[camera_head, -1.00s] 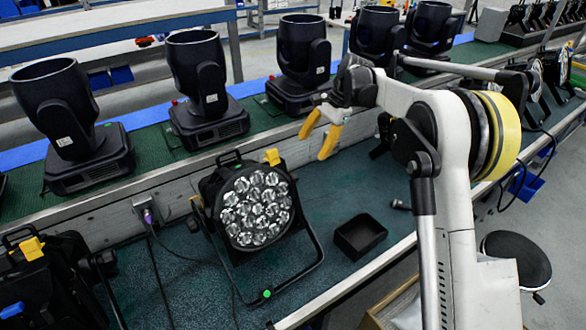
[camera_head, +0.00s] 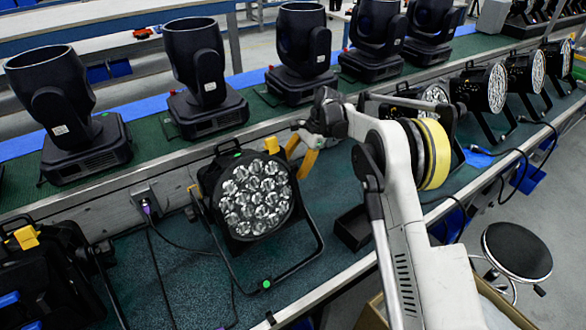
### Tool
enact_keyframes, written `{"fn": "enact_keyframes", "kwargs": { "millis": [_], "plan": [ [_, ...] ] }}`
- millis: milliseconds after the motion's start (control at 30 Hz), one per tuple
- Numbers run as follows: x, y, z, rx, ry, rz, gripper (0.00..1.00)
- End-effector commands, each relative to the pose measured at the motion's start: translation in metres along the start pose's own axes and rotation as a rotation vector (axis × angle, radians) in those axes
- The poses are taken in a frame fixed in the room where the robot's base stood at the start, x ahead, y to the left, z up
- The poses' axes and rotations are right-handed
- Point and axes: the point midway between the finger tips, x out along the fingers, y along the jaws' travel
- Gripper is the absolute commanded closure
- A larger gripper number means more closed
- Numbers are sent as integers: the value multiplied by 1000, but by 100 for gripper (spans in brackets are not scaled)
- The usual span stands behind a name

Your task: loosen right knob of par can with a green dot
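The par can (camera_head: 255,200) with several clear round lenses stands tilted in its black bracket on the lower bench surface. A green dot (camera_head: 266,284) is on the front of the bracket. A yellow part (camera_head: 272,145), seemingly the right knob, shows at its upper right. My gripper (camera_head: 297,163) has two yellow fingers hanging down just right of the par can's upper right edge. The fingers look apart with nothing visible between them. Whether a finger touches the par can or knob is unclear. My wrist and forearm cover the bench to the right.
A small black bin (camera_head: 353,228) lies right of the par can, partly behind my arm. Another black fixture with a yellow part (camera_head: 25,238) stands at lower left. Several moving-head lights line the raised shelf behind. A stool (camera_head: 516,250) stands on the floor at right.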

Motion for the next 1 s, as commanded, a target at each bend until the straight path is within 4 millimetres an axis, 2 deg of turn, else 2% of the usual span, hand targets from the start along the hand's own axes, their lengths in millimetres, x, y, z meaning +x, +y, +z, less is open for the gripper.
{"fn": "enact_keyframes", "kwargs": {
  "millis": [267, 300, 467, 767, 1000],
  "plan": [
    [2, 0, 0, 0, 0, 0, 38],
    [2, 0, 0, 0, 0, 0, 42],
    [2, 0, 0, 0, 0, 0, 91],
    [2, 0, 0, -5, 0, -10, 91],
    [3, 2, 0, -38, 0, -93, 91]
  ]
}}
